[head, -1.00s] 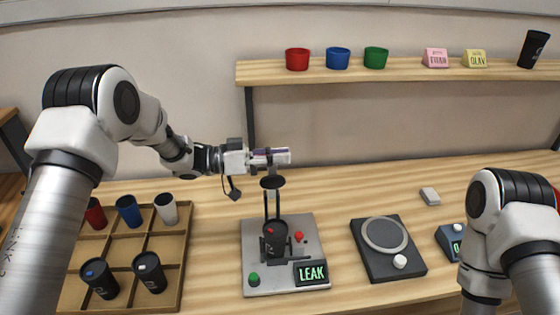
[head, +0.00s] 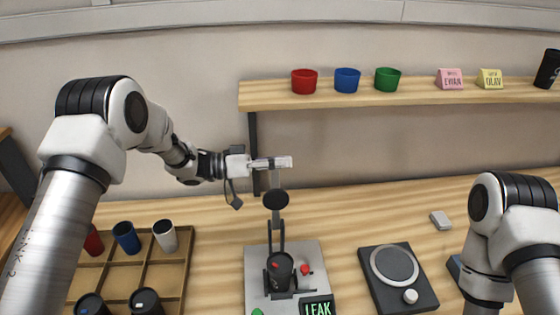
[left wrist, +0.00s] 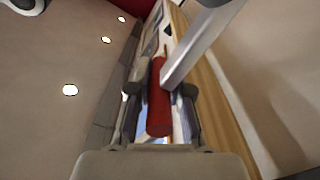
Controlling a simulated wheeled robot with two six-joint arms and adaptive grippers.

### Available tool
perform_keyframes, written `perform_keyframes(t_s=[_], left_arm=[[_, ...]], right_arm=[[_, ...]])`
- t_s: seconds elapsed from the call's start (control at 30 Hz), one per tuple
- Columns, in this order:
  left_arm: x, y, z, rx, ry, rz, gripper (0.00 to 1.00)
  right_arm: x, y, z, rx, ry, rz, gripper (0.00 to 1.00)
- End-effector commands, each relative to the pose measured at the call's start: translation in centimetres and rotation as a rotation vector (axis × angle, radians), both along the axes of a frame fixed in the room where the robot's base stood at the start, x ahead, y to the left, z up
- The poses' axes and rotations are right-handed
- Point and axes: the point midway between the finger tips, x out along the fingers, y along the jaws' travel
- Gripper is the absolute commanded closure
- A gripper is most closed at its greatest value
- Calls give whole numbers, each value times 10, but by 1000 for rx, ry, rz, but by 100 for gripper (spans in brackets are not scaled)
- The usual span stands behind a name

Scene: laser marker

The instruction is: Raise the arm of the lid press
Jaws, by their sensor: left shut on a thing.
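The lid press (head: 254,268) stands on the table with a black cup (head: 281,268) in it. Its arm (head: 276,180) stands high above the cup, with a round black pad (head: 276,199) well clear of the cup. My left gripper (head: 284,162) is at the top of the arm. In the left wrist view, the gripper (left wrist: 157,108) is shut on the press arm's red handle (left wrist: 159,98), with a grey metal bar (left wrist: 200,48) running up from it. My right arm shows at the right, but its gripper is out of view.
A wooden tray (head: 180,256) with several cups is at the left. A round-plate device (head: 367,258) stands right of the press, beyond it a small grey block (head: 440,220). A shelf (head: 300,101) with cups and name blocks runs behind.

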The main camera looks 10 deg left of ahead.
Motion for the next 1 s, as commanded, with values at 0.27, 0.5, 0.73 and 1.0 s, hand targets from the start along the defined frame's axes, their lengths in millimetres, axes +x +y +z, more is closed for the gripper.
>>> perform_keyframes(t_s=[0.27, 0.5, 0.73, 1.0], left_arm=[[-2, -1, -8, 9, 14, -3, 57], [-1, 0, -4, 5, 8, -2, 57], [-3, 10, -3, 3, 6, 1, 57], [-20, 73, -4, 2, 7, 4, 57]], right_arm=[[0, 0, -1, 0, 0, 0, 60], [0, 0, -1, 0, 0, 0, 60], [0, 0, 0, 0, 0, 0, 60], [0, 0, 0, 0, 0, 0, 60]])
